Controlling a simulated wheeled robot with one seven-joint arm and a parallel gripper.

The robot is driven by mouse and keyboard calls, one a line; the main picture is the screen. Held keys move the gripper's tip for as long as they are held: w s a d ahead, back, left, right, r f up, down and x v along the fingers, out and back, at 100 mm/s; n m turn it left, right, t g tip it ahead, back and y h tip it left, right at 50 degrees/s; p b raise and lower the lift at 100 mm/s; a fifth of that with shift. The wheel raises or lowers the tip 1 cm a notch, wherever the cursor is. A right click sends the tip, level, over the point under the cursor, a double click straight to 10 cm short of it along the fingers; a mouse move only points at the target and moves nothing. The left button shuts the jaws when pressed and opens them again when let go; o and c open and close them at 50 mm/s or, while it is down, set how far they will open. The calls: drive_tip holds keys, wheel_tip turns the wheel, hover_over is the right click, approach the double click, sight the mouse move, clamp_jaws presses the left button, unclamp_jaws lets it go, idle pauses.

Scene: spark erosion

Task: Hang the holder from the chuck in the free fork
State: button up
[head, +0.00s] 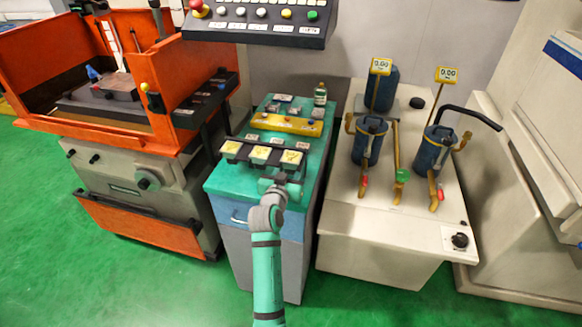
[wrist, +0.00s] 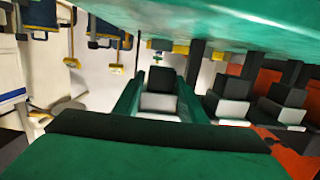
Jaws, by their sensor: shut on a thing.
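My gripper (head: 281,181) is at the right end of the dark rack (head: 238,143) on the green cabinet. In the wrist view my gripper (wrist: 159,103) has its two green fingers around a dark holder with a pale face (wrist: 160,78), shut on it. In the head view this holder (head: 290,160) is in line with the others at the rack's right end. Two more holders, (head: 231,148) and (head: 260,154), hang to its left. They also show at the right of the wrist view. Whether the held holder rests in its fork is hidden. The chuck cannot be made out clearly.
The orange-walled machine (head: 130,135) stands left. A yellow block (head: 288,124) and a bottle (head: 320,94) stand behind the rack. A pale bench (head: 375,230) with blue canisters is at right. A control panel (head: 258,22) overhangs the back. Green floor is clear in front.

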drive_tip(key=shift+f, duration=0.1)
idle(0.6)
drive_tip(key=o, duration=1.5)
drive_tip(key=shift+c, duration=0.6)
drive_tip(key=shift+f, duration=0.1)
drive_tip(key=shift+s, duration=0.1)
drive_tip(key=shift+s, duration=0.15)
drive_tip(key=shift+o, duration=0.9)
drive_tip(key=shift+s+a, duration=0.1)
drive_tip(key=shift+s, duration=0.1)
drive_tip(key=f+v, duration=0.1)
drive_tip(key=v, duration=0.8)
